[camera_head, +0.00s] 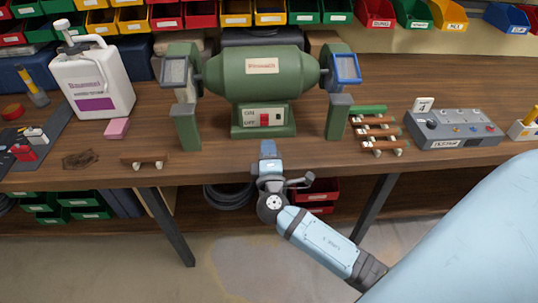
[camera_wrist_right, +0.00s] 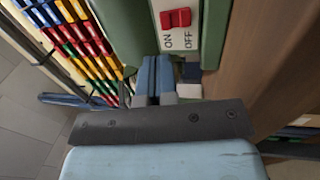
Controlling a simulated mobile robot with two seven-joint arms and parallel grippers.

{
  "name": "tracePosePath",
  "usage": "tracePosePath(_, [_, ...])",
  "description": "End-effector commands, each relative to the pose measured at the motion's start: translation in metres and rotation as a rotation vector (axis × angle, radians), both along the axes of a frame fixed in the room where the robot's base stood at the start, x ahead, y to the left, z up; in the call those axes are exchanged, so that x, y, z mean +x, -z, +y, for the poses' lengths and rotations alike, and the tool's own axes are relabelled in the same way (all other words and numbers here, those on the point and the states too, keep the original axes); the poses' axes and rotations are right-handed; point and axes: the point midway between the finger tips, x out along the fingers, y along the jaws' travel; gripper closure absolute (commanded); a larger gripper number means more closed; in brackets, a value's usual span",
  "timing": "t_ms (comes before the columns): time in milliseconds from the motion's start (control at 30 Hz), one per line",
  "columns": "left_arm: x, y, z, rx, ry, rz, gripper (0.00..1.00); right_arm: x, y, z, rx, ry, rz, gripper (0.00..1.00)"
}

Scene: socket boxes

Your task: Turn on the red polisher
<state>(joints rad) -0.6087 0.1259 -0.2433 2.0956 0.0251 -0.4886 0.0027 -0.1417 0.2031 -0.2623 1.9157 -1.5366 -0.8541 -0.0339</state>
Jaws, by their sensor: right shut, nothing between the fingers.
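A green bench machine (camera_head: 262,75) with two wheels under guards stands at the middle of the workbench; I see no red polisher body. Its white switch plate (camera_head: 249,117), marked ON and OFF, carries a red switch (camera_head: 265,119). In the right wrist view the red switch (camera_wrist_right: 176,18) shows close at the top, beside the ON and OFF lettering. I cannot tell which way it is set. My right gripper (camera_head: 268,147) is shut and empty just in front of and below the plate, apart from the switch. Its blue fingers (camera_wrist_right: 155,72) point toward the plate. My left gripper is out of view.
A white jug (camera_head: 92,82) and a pink block (camera_head: 117,128) stand at left. A wooden rack (camera_head: 379,133) and a grey control box (camera_head: 452,128) stand at right. Coloured bins line the back.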

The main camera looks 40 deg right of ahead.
Motion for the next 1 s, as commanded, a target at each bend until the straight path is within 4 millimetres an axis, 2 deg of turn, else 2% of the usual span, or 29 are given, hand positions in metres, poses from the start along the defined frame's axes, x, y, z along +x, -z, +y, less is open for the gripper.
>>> tracePosePath(33, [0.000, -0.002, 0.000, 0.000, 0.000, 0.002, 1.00, 0.011, -0.005, -0.007, -0.002, 0.001, -0.002, 1.00])
tracePosePath(200, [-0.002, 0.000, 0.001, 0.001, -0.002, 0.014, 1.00, 0.040, -0.011, -0.024, -0.002, 0.000, -0.001, 1.00])
tracePosePath(400, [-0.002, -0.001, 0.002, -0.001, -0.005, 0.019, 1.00, 0.063, -0.015, -0.039, -0.001, -0.001, 0.001, 1.00])
tracePosePath(600, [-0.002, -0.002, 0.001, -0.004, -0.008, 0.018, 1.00, 0.071, -0.016, -0.044, 0.000, -0.001, 0.001, 1.00])
tracePosePath(900, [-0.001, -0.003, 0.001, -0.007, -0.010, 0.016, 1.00, 0.071, -0.016, -0.044, 0.001, -0.001, 0.002, 1.00])
tracePosePath(1000, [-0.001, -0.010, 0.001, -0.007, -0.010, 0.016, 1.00, 0.072, -0.019, -0.044, 0.008, 0.000, 0.013, 1.00])
